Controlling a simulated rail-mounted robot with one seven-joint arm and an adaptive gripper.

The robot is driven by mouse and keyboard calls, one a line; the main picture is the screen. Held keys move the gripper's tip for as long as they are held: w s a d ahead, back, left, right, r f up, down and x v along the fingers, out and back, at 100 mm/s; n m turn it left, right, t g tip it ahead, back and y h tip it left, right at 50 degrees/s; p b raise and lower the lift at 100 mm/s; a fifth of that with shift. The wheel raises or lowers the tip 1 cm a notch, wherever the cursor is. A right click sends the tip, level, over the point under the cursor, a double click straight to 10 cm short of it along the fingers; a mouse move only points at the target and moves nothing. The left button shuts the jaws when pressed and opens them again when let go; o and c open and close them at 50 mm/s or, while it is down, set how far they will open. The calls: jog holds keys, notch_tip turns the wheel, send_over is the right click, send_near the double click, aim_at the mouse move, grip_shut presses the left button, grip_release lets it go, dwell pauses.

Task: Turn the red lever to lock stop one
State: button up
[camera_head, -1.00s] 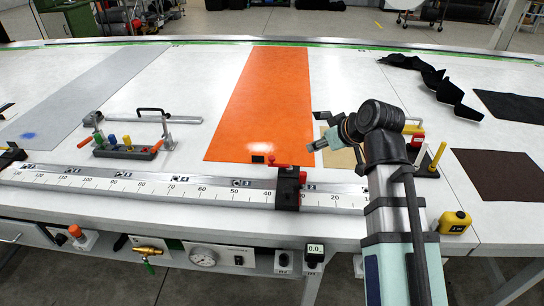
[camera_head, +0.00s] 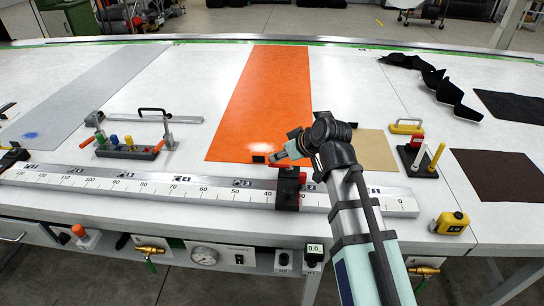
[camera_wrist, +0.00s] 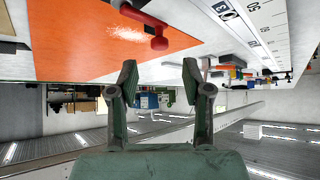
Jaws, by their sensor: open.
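A black stop (camera_head: 287,193) sits on the long measuring rail (camera_head: 130,183), right of the 40 mark. Its red lever (camera_head: 303,177) is partly hidden behind my gripper in the head view. In the wrist view the red lever (camera_wrist: 142,17) is at the top, its rounded knob pointing down between and beyond my fingers. My gripper (camera_head: 278,158) is above and just behind the stop, over the near edge of the orange sheet. In the wrist view my gripper (camera_wrist: 158,74) is open and empty, with the knob apart from both fingers.
The orange sheet (camera_head: 265,95) lies behind the rail. A rack of coloured handles (camera_head: 128,150) stands left. A black holder with upright pegs (camera_head: 418,162) and a yellow tape measure (camera_head: 451,222) are right.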

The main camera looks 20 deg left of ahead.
jog(key=shift+p+x, duration=0.45)
jog(key=shift+x, duration=3.1)
grip_shut()
